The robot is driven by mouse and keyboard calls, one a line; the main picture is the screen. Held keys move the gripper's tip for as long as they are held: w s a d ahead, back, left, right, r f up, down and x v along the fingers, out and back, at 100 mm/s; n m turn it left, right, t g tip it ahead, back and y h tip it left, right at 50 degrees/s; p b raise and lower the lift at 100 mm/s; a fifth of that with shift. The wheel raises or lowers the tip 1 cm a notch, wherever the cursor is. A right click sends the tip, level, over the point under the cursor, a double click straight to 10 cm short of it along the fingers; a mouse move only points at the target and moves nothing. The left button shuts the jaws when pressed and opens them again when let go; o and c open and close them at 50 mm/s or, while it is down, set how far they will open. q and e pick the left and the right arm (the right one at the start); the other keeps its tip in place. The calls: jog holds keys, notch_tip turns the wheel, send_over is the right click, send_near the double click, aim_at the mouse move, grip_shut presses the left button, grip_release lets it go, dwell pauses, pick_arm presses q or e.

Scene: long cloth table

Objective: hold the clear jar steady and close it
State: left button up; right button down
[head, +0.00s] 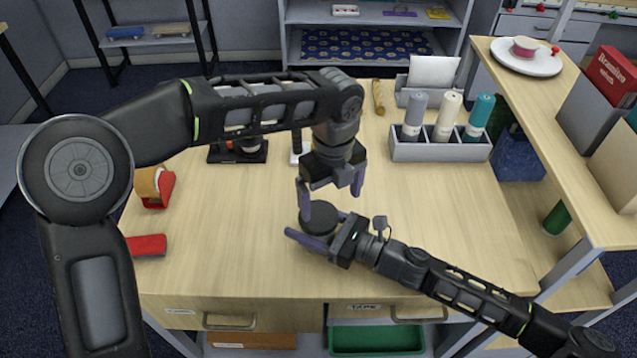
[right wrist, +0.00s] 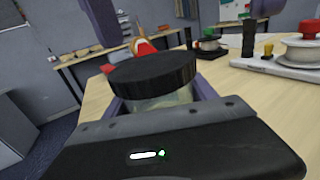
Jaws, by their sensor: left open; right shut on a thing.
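The clear jar (right wrist: 165,101) stands near the front middle of the table (head: 215,255), with a black ribbed lid (right wrist: 152,76) on its mouth. In the head view the lid (head: 317,218) hides most of the jar. I cannot tell whether the lid is screwed down. My right gripper (head: 318,236) is shut on the jar's body below the lid, coming from the right. My left gripper (head: 332,196) points down just above the lid, open, its purple fingers apart. One finger hangs close beside the lid; I cannot tell whether it touches.
A grey rack (head: 440,147) with three capped cylinders stands at the back right. A red tape dispenser (head: 157,190) and a red object (head: 147,245) lie at the left edge. Dark equipment (head: 238,152) sits behind my left arm.

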aim_at(319, 215)
pick_arm(q)
jog(key=n, duration=0.6)
jog(key=shift+s+a, duration=0.2)
jog(key=shift+a, duration=0.05)
jog(key=n, duration=0.3)
jog(key=shift+s+a+r, duration=0.1)
jog(key=shift+a+r, duration=0.05)
jog(key=shift+a, duration=0.05)
jog(key=n, duration=0.5)
jog(key=shift+a+r+n+y, duration=0.25)
jog(key=shift+r+n+y, duration=0.05)
jog(key=shift+r+n, duration=0.1)
jog(key=n, duration=0.3)
jog(key=shift+a+r, duration=0.1)
jog(key=shift+r, duration=0.15)
jog(key=n, duration=0.3)
jog(key=r+n, duration=0.1)
jog(key=n, duration=0.1)
jog(key=shift+a+r+n, duration=0.1)
jog(key=shift+a+n, duration=0.15)
jog(key=shift+n, duration=0.05)
jog(key=n, duration=0.2)
jog(key=r+n, duration=0.1)
jog(key=n, duration=0.3)
jog(key=shift+a+r+n, duration=0.2)
jog(key=shift+r+n, duration=0.1)
jog(key=shift+r, duration=0.05)
jog(key=shift+f, duration=4.05)
jog(key=shift+c, duration=0.2)
